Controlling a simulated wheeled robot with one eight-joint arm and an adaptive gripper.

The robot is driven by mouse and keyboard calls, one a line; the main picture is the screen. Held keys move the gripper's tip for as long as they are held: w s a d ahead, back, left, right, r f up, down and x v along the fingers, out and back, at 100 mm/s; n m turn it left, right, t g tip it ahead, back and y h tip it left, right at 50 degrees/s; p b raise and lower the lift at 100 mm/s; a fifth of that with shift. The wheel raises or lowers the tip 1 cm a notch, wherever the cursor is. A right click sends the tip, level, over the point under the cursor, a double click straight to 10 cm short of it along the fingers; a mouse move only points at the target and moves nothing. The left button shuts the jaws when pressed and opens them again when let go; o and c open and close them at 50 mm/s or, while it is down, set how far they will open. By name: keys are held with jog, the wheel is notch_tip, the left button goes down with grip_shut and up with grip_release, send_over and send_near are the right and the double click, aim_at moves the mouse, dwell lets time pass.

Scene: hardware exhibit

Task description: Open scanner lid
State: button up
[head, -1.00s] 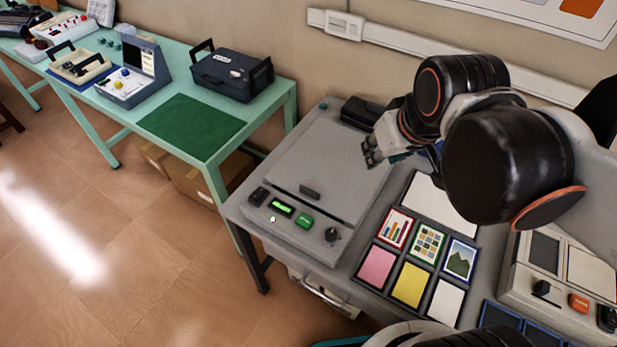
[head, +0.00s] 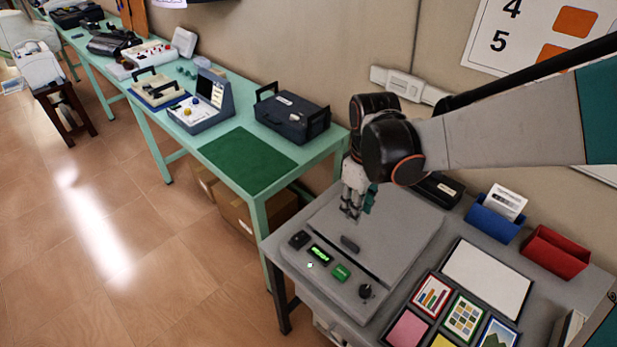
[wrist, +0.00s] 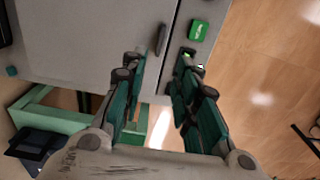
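The scanner (head: 355,290) is a flat grey box on the grey table, with a closed lid (head: 395,235). A dark handle (head: 349,244) sits at the lid's front edge. The front strip carries a lit green display (head: 319,254), a green button (head: 340,272) and a dark knob (head: 365,291). My gripper (head: 350,212) is above the left part of the lid, behind the handle and apart from it. In the wrist view its fingers (wrist: 158,82) are spread and empty, with the handle (wrist: 161,39) beyond the fingertips. The green button (wrist: 198,30) also shows there.
A tray of coloured cards (head: 463,316) lies right of the scanner. Blue (head: 494,222) and red (head: 555,252) bins stand behind it. A green table (head: 262,207) with a dark case (head: 292,116) is at the left. A black box (head: 437,189) sits behind the lid.

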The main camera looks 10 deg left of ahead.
aim_at(350, 242)
notch_tip(350, 242, down, 14)
jog(key=b, duration=0.4)
grip_shut()
